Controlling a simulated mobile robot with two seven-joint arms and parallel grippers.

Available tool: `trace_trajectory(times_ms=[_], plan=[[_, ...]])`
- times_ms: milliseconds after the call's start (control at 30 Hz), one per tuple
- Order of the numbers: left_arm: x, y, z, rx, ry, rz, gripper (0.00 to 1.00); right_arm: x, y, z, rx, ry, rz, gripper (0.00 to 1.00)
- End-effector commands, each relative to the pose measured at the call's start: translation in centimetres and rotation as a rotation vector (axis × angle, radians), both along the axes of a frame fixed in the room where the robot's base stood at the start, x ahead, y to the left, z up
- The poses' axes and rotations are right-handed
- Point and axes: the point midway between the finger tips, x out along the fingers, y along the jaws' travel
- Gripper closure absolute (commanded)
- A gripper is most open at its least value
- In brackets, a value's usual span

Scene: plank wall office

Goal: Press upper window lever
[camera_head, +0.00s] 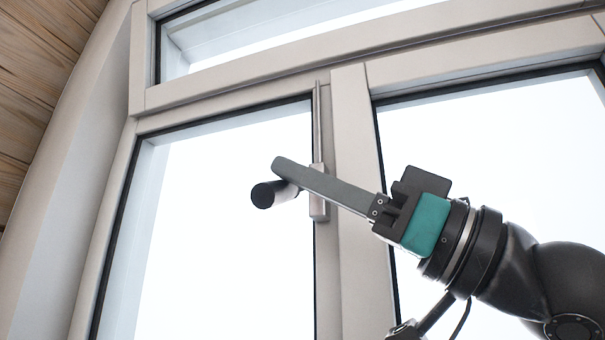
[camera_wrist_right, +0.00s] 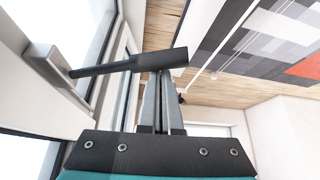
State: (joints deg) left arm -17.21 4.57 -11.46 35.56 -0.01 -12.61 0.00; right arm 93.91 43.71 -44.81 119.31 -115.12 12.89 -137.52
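The window lever has a grey metal base (camera_head: 318,192) on the frame between the two lower panes and a black handle (camera_head: 270,194) that sticks out from it. In the right wrist view the handle (camera_wrist_right: 110,68) runs from the metal base (camera_wrist_right: 55,70) to a wider free end. My right gripper (camera_head: 279,165) comes in from the right, its fingers lying across the lever, tips by the handle. Its fingers (camera_wrist_right: 160,78) look together with nothing between them, and the handle's wide end hides their tips. I cannot tell whether they touch it. My left gripper is out of view.
A thin metal rod (camera_head: 317,125) runs up the frame above the lever base. An upper window (camera_head: 290,35) sits above a crossbar. A curved pale wall and wood planks (camera_head: 35,90) are at the left. The right wrist view also shows a patterned panel (camera_wrist_right: 255,50).

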Motion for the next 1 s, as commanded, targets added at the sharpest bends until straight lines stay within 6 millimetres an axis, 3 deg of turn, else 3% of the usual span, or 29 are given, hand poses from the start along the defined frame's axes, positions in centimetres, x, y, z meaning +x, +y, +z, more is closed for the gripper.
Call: trace_trajectory(times_ms=[700,1000], plan=[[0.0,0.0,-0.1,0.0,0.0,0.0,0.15,0.4,0.1,-0.8,-0.012,0.017,-0.003,1.0],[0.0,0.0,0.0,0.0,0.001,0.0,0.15,0.0,-2.1,-2.0,-0.012,0.019,-0.008,1.0]])
